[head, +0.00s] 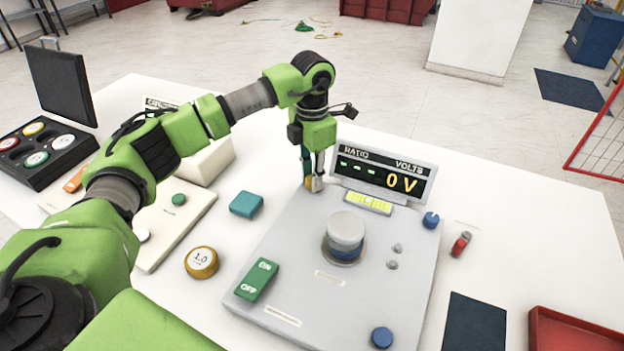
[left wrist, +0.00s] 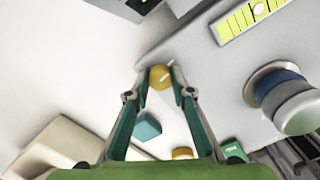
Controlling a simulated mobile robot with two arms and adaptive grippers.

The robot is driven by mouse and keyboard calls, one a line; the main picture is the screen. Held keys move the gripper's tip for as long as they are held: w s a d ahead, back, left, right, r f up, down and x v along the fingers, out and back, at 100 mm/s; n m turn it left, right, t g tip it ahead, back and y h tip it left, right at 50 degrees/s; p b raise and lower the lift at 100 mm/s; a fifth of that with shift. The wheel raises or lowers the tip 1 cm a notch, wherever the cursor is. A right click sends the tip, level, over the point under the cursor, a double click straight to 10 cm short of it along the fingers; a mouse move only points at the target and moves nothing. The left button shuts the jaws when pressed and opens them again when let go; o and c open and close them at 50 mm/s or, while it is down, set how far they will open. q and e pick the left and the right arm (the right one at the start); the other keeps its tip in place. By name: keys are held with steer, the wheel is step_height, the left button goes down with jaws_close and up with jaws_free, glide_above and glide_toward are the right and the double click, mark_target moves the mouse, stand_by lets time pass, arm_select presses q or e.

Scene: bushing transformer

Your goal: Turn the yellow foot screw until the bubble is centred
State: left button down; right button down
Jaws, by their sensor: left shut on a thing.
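The yellow foot screw (head: 308,184) sits at the far left corner of the grey instrument plate (head: 290,240). It also shows in the left wrist view (left wrist: 160,77), with a pale mark on top. My left gripper (head: 312,178) points down there and is shut on the screw, one finger on each side. The yellow-green bubble vial (head: 368,203) lies in front of the display. In the left wrist view the vial (left wrist: 235,24) is partly cut off by the top edge, and a small round bubble shows; I cannot tell whether it is centred. My right gripper is not in view.
Blue foot screws (head: 431,220) stand at the plate's right side. A display (head: 384,176) reads 0 V. A knobbed post (head: 345,235) and a green ON/OFF switch (head: 257,279) sit on the plate. A teal block (head: 246,205) and brass weight (head: 201,262) lie left.

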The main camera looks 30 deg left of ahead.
arm_select(q)
steer(key=shift+m+b, duration=0.35)
steer(key=shift+m, duration=0.65)
steer(key=shift+r, duration=0.1)
steer(key=c, duration=1.8)
jaws_free()
steer(key=shift+o, duration=0.2)
step_height(320, 180, up, 12)
